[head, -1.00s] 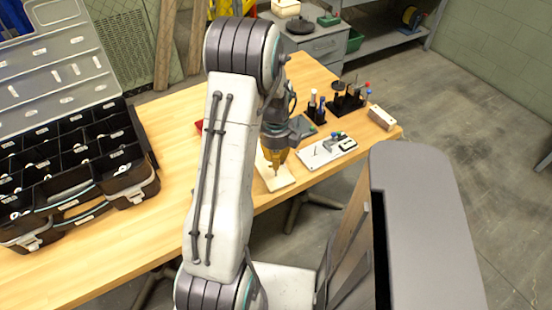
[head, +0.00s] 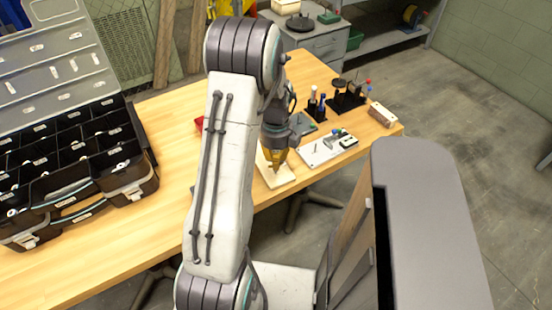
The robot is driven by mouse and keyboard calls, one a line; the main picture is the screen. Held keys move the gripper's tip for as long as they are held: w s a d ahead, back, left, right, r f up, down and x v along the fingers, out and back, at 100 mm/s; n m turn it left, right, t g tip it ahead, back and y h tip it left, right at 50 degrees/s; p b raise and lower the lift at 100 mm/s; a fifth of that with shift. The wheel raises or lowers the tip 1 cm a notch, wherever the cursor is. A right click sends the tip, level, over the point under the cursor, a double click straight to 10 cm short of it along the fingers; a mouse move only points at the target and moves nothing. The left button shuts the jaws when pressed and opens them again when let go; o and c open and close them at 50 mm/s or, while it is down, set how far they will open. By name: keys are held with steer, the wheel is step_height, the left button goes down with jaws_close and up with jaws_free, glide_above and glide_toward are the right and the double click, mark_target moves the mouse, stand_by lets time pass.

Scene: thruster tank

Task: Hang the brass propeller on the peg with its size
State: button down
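My gripper (head: 275,168), with yellow-brown fingers, points down over a small pale board (head: 283,179) near the table's front edge. My forearm hides part of it. It is too small to tell whether the fingers are open or shut, or whether they hold anything. I cannot make out the brass propeller for certain. A thin upright pin shows on a light plate (head: 318,150) to the right of the gripper. Its size mark cannot be read, and I cannot tell whether it is the peg.
An open black compartment case (head: 136,192) stands at the left. Black holders (head: 346,102) with upright tools and a pale block (head: 382,114) are at the table's right end. A small red thing (head: 199,123) lies behind my arm. The table (head: 172,112) is bare between case and arm.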

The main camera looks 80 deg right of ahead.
steer(key=shift+f+b, duration=1.65)
steer(key=shift+f, duration=0.05)
stand_by(1.1)
steer(key=c, duration=1.2)
jaws_free()
step_height(320, 180, up, 12)
steer(key=f, duration=0.1)
step_height(320, 180, up, 5)
steer(key=p, duration=0.4)
glide_above(276, 174)
steer(key=shift+d, duration=0.15)
stand_by(0.4)
